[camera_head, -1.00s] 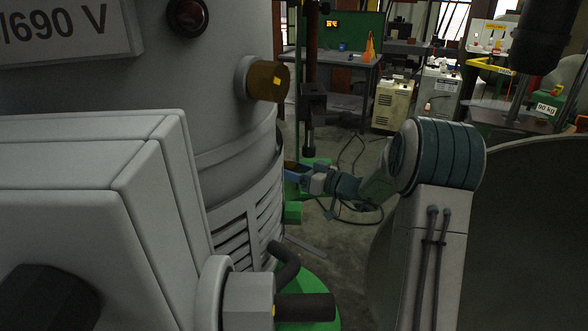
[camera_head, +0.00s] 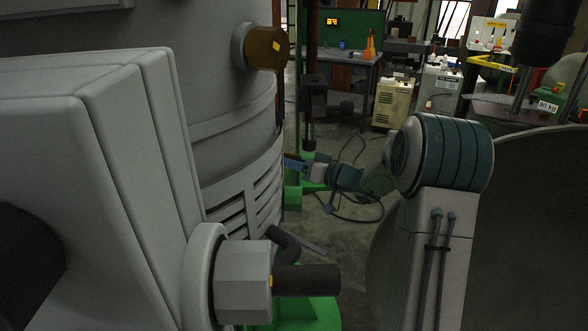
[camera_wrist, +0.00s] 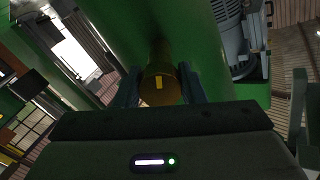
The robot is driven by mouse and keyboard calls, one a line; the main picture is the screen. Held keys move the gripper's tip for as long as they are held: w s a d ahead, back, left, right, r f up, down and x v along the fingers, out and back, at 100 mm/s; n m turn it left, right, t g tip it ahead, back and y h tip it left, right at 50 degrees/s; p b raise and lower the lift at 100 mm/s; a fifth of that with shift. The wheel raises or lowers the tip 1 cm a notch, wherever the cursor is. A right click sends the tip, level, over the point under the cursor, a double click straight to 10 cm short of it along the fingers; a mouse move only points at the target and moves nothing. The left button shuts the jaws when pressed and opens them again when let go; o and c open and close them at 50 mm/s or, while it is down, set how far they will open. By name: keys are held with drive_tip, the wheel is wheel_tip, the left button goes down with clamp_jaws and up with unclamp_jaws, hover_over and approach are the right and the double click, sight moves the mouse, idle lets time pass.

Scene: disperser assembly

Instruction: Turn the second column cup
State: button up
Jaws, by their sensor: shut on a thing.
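In the wrist view, the column cup (camera_wrist: 161,88) is a short brass-brown round cap with a yellow mark on its face. It sits on a green column (camera_wrist: 150,25). The two fingers of my gripper (camera_wrist: 160,92) stand on either side of the cup and are shut on it. In the head view, my gripper (camera_head: 300,165) reaches in from the right, low beside the green column foot. Its fingertips and the cup are hidden there behind the large grey machine body.
The grey machine body (camera_head: 225,120) fills the left, with a brass knob (camera_head: 263,47) and a dark handle (camera_head: 308,279) sticking out to the right. A large dark round shape (camera_head: 500,230) is at right. A workbench (camera_head: 345,80) and pale cabinets (camera_head: 393,103) stand behind.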

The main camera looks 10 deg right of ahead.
drive_tip(key=m+b, duration=0.1)
drive_tip(key=b, duration=0.1)
drive_tip(key=m+b, duration=0.2)
drive_tip(key=shift+f+m, duration=0.25)
drive_tip(key=shift+m, duration=0.05)
drive_tip(key=m+b, duration=0.2)
drive_tip(key=m, duration=0.1)
drive_tip(key=shift+r+m, duration=0.15)
drive_tip(key=shift+m, duration=0.15)
drive_tip(key=m+b, duration=0.1)
drive_tip(key=m, duration=0.2)
drive_tip(key=shift+a+r+m, duration=0.1)
drive_tip(key=shift+r+m, duration=0.05)
drive_tip(key=shift+m, duration=0.15)
drive_tip(key=m, duration=0.3)
drive_tip(key=shift+r+m, duration=0.1)
drive_tip(key=shift+m, duration=0.2)
drive_tip(key=m+p, duration=0.1)
drive_tip(key=m, duration=0.2)
drive_tip(key=shift+r+m, duration=0.1)
drive_tip(key=shift+m, duration=0.3)
drive_tip(key=m+p, duration=0.3)
drive_tip(key=m, duration=0.1)
drive_tip(key=shift+r+m, duration=0.15)
drive_tip(key=shift+m, duration=0.15)
drive_tip(key=m+p, duration=0.7)
drive_tip(key=shift+m, duration=0.3)
drive_tip(key=shift+f, duration=0.2)
